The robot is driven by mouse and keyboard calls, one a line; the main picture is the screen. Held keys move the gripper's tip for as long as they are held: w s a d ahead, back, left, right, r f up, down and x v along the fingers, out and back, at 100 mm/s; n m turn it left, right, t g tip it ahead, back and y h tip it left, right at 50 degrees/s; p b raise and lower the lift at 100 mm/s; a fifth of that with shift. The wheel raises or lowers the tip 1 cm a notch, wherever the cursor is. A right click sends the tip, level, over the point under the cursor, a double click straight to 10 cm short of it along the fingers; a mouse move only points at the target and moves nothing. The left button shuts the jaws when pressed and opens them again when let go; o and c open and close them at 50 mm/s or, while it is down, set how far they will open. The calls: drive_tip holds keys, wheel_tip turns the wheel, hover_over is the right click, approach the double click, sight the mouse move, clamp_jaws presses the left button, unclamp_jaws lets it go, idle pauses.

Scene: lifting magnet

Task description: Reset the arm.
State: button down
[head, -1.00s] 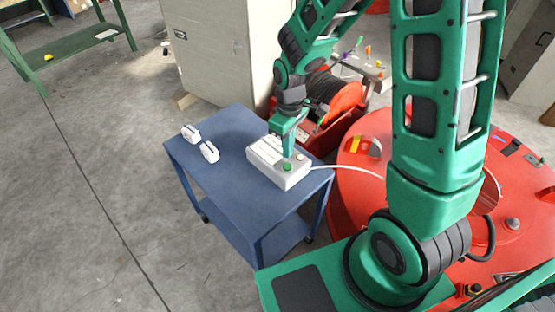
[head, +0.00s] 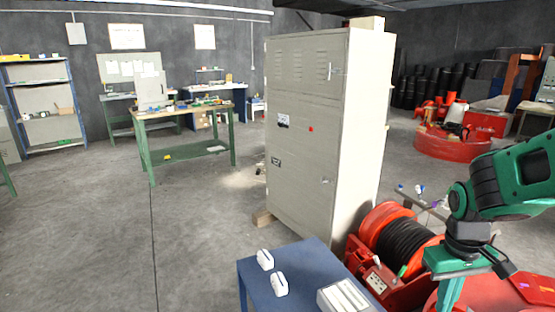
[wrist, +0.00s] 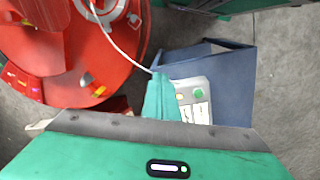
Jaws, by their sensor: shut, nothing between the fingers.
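My gripper (head: 447,292) is at the lower right of the head view, raised to the right of the blue cart (head: 310,252). Its green fingers are shut and empty; they show in the wrist view (wrist: 161,98). A pale control box (head: 345,296) sits on the cart, cut by the frame's bottom edge. In the wrist view the box (wrist: 197,108) shows a green button and a yellow one, partly behind the fingers. The gripper looks apart from it. A white cable runs from the box to the round red magnet (wrist: 75,60).
Two white pieces (head: 265,259) (head: 279,284) lie on the cart. A tall beige cabinet (head: 305,150) stands behind it. A red cable reel (head: 398,238) is between the cart and my arm. A green workbench (head: 185,120) stands at back left. Floor at left is clear.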

drive_tip(key=s+d+r+m, duration=0.2)
drive_tip(key=s+r+m, duration=0.1)
drive_tip(key=s, duration=0.4)
drive_tip(key=s+d+r+m+y, duration=0.1)
drive_tip(key=s+d+r+m, duration=0.1)
drive_tip(key=s, duration=0.5)
drive_tip(key=shift+d+r+m, duration=0.25)
drive_tip(key=shift+r+m, duration=0.2)
drive_tip(key=shift+m, duration=0.45)
drive_tip(key=shift+s, duration=0.1)
